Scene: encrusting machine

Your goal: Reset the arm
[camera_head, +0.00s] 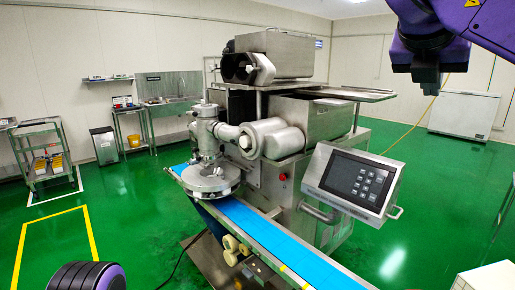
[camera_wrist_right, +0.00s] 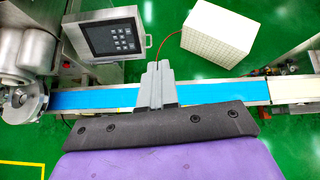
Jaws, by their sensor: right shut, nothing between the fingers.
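My right gripper (camera_head: 426,78) hangs at the top right of the head view, on a purple arm, with its fingers together and empty. In the right wrist view its grey fingers (camera_wrist_right: 158,84) are closed over the blue conveyor belt (camera_wrist_right: 95,99); nothing is between them. My left arm shows only as a dark, purple-ringed part at the bottom left of the head view; its gripper is not visible. The steel encrusting machine (camera_head: 287,143) stands in the middle of the head view, and its control panel (camera_head: 352,182) faces front right, apart from the right gripper.
The belt (camera_head: 258,232) runs diagonally to the bottom of the head view. A white box (camera_wrist_right: 219,35) lies beyond the belt in the wrist view. A white chest (camera_head: 463,114) stands at the back right. A shelf cart (camera_head: 44,160) is at left. Green floor is open around.

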